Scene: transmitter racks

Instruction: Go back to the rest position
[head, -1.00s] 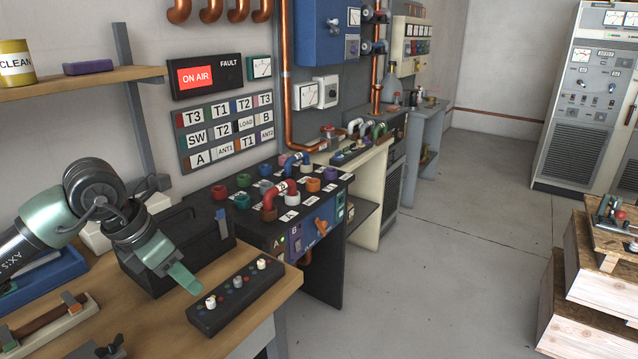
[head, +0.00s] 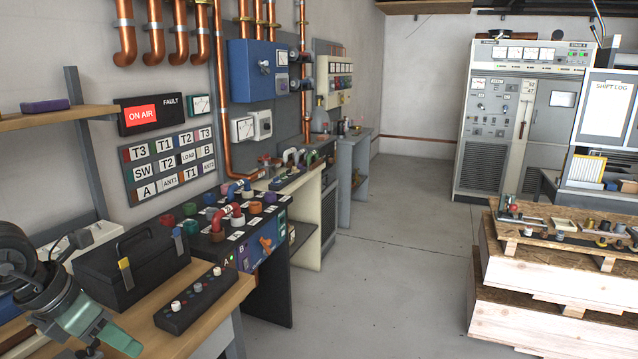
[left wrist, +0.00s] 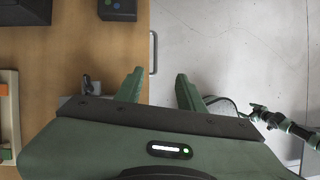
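My left gripper (head: 112,338) is at the lower left of the head view, over the near part of the wooden bench (head: 215,310). In the left wrist view its two green fingers (left wrist: 158,92) stand apart with nothing between them, above the bench edge and the floor. Part of an arm, likely my right one (left wrist: 285,125), shows at the right of the left wrist view. Its fingers are too small to make out. The head view does not show my right gripper.
On the bench stand a black toolbox (head: 130,262) and a black box with white knobs (head: 195,300). A patch panel with coloured ports (head: 205,236) is behind. A wooden crate (head: 510,272) with parts on top stands at right. The floor between (head: 375,290) is clear.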

